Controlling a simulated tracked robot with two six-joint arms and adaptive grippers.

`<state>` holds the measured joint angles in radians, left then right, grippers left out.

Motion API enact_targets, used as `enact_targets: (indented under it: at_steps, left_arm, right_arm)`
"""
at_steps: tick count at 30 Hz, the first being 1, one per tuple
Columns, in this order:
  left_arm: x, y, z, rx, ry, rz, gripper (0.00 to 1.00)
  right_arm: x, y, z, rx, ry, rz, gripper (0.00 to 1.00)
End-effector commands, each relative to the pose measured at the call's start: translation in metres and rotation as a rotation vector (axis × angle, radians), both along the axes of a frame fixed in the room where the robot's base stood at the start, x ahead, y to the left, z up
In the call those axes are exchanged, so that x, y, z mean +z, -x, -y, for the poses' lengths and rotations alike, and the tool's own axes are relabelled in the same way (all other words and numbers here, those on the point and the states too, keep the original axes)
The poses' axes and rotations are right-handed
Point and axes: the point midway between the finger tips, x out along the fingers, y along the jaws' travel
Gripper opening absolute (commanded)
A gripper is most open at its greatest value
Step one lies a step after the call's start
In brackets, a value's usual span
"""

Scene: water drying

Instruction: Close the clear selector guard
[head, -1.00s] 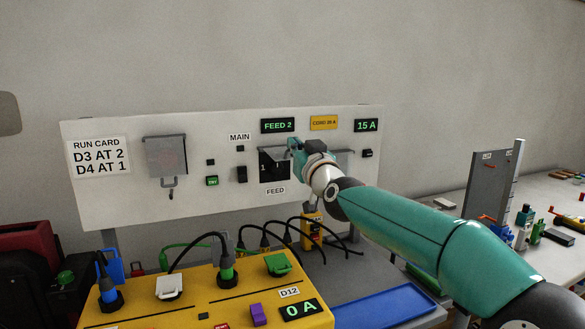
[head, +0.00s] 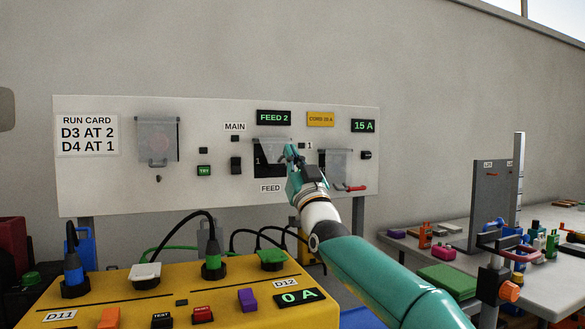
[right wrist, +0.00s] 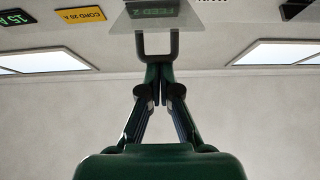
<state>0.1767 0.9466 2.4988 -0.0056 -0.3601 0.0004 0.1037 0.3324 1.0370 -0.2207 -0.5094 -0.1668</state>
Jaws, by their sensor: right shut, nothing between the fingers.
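The clear selector guard (head: 272,145) is a see-through plate over the upper part of the black FEED selector panel (head: 268,170). The lower part of that panel shows bare, so the guard looks tilted out. In the right wrist view the guard (right wrist: 172,14) has a grey U-shaped handle (right wrist: 157,54). My right gripper (head: 290,152) is at the guard's right side, fingers together and empty. In the right wrist view its fingertips (right wrist: 160,70) are at the handle; I cannot tell whether they touch. My left gripper is out of view.
A yellow box (head: 180,300) with plugs and cables stands in front. A cluttered bench (head: 450,240) is at the right.

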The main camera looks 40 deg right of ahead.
Motion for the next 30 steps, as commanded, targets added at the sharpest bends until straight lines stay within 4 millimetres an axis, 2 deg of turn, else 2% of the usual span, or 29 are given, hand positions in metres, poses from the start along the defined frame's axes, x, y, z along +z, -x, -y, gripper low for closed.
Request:
enact_targets:
  at_steps: [1, 3, 15, 30]
  left_arm:
    - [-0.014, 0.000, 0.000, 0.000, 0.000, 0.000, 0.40]
    - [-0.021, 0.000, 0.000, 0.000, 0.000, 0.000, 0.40]
    - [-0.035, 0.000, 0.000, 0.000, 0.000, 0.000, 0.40]
    - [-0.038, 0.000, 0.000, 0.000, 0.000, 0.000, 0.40]
  right_arm:
    - [-0.011, -0.001, -0.001, 0.002, 0.000, 0.003, 0.00]
    - [-0.019, -0.006, -0.002, 0.005, -0.001, 0.000, 0.00]
    - [-0.049, -0.025, -0.003, 0.015, -0.001, -0.001, 0.00]
    - [-0.057, -0.032, -0.002, 0.016, -0.002, -0.002, 0.00]
